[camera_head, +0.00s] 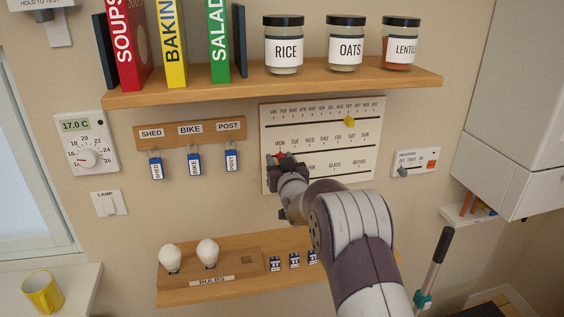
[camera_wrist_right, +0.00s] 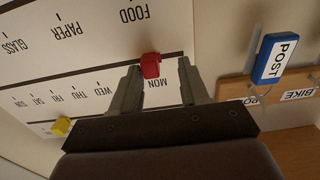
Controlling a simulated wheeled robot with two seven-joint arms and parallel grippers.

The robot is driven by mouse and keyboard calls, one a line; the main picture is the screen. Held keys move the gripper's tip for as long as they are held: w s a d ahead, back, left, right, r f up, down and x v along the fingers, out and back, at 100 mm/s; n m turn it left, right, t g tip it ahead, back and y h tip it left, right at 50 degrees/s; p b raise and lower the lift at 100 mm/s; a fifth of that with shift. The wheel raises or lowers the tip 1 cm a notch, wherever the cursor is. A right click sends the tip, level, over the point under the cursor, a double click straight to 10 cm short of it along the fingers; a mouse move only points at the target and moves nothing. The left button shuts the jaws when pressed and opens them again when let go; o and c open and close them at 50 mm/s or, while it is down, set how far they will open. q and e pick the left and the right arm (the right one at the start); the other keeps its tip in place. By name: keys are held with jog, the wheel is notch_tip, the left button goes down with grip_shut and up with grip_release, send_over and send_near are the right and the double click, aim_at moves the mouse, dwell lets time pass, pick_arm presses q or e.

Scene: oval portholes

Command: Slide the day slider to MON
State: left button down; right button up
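The white calendar board (camera_head: 320,112) hangs on the wall, with rows for months, days and bins. The red day slider (camera_wrist_right: 150,65) sits on the day track by the MON label (camera_wrist_right: 156,83), roughly in line with it. My right gripper (camera_wrist_right: 160,66) is open, its fingertips on either side of the red slider; a gap shows on the right, and the slider is nearer the left finger. In the head view my right gripper (camera_head: 284,160) partly covers the slider and the bin row. The yellow slider (camera_head: 349,121) is on the month track, near SEP. My left gripper is out of view.
A key rack (camera_head: 190,133) with tagged keys is left of the board; the POST tag (camera_wrist_right: 277,58) is near my gripper in the wrist view. A jar shelf (camera_head: 270,83) is above, a bulb shelf (camera_head: 200,287) below. A small control panel (camera_head: 416,161) is at right.

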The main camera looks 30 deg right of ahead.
jog(key=b+v, duration=0.5)
jog(key=v, duration=0.7)
jog(key=shift+s+b, duration=0.35)
jog(key=shift+b, duration=0.05)
jog(key=shift+r, duration=0.1)
